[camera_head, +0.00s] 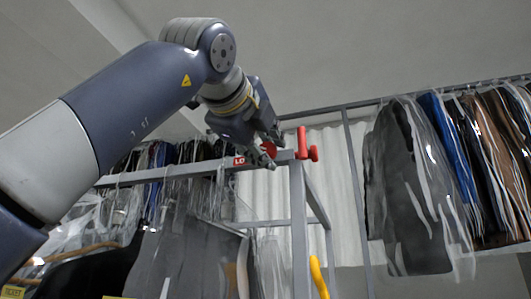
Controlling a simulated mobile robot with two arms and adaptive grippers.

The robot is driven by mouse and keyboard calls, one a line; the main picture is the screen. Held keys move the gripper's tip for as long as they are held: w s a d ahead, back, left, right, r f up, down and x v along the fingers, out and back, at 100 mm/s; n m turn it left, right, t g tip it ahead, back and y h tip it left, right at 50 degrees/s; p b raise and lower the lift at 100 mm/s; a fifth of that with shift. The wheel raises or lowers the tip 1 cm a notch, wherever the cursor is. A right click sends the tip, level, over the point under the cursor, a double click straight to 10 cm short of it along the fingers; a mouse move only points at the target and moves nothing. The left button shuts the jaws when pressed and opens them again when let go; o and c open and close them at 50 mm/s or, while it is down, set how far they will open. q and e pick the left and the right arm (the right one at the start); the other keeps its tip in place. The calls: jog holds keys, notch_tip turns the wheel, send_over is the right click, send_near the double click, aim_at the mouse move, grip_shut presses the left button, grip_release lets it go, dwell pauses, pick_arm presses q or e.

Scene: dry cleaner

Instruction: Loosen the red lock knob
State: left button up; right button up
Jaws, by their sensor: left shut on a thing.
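My left gripper (268,148) reaches in from the upper left to the top of a grey metal rack. It is shut on a round red knob (269,149), which its fingers partly hide. The knob sits at the rack's top rail (200,170), beside a red label (239,161) whose visible letters read "LO". Just to the right, apart from the fingers, a red fitting (303,145) with a side stub stands at the top of the upright post (299,220). I cannot tell how far the knob is turned. My right gripper is not in view.
Bagged dark garments (190,250) hang below the rail at left. More bagged clothes (410,190) hang from a rail at right. A yellow curved handle (318,275) is beside the post low down. A white curtain (335,185) hangs behind. The space above the rack is clear.

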pick_arm(q)
jog(key=shift+n+b, duration=0.5)
jog(key=shift+n, duration=1.8)
jog(key=o, duration=1.1)
jog(key=shift+c, duration=0.2)
jog(key=shift+s+a, duration=0.1)
jog(key=shift+s, duration=0.05)
jog(key=v, duration=1.1)
jog(key=shift+s, duration=0.35)
jog(key=shift+a, duration=0.1)
